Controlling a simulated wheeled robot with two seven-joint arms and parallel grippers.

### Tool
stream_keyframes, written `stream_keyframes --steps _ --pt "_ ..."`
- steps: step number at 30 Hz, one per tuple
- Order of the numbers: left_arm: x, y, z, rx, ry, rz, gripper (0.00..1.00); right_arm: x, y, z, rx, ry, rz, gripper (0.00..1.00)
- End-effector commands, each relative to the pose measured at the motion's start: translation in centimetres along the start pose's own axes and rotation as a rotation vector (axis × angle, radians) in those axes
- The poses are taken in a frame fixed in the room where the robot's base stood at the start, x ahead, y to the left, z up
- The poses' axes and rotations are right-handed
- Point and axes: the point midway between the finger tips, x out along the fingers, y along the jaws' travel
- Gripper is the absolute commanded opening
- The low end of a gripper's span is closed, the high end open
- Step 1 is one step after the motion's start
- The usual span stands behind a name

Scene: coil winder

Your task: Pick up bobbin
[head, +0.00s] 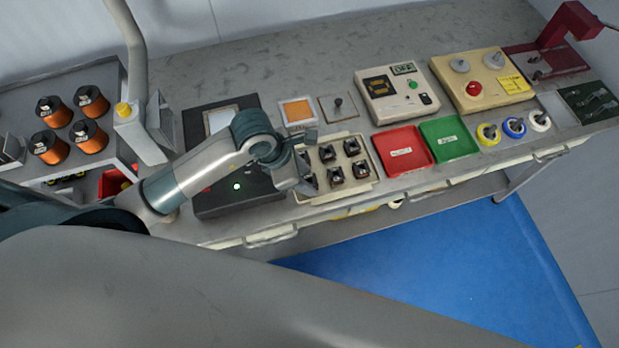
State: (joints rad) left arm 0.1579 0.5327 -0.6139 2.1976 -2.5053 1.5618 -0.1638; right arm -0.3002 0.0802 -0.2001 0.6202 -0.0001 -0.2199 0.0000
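Several small dark bobbins (350,147) with brownish parts stand in a cream tray (372,181) at the middle of the bench. My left arm reaches in from the left, and my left gripper (304,160) is over the left edge of this tray. It hides part of the tray's left side and any bobbin there. I cannot tell whether its fingers are open or shut, or whether they touch a bobbin. My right gripper is not in view.
A black machine (235,198) with a green light sits under my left arm. Orange wire spools (90,136) stand on a shelf at left. Red (402,151) and green (447,138) trays and control boxes (396,93) are to the right. A blue mat (450,275) covers the floor.

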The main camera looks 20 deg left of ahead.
Motion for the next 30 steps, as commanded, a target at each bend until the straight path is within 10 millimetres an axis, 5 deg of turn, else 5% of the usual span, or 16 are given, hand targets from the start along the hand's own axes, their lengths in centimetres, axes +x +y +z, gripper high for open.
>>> stream_keyframes --steps 17,21,30 --pt "0.70 -0.01 -0.03 0.000 0.000 0.000 0.39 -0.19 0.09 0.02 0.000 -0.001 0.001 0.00" --pt "0.69 -0.01 -0.03 0.000 0.000 0.000 0.07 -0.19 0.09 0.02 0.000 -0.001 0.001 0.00" --pt "0.61 0.00 0.01 0.000 0.000 0.001 0.07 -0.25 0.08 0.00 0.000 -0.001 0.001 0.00"
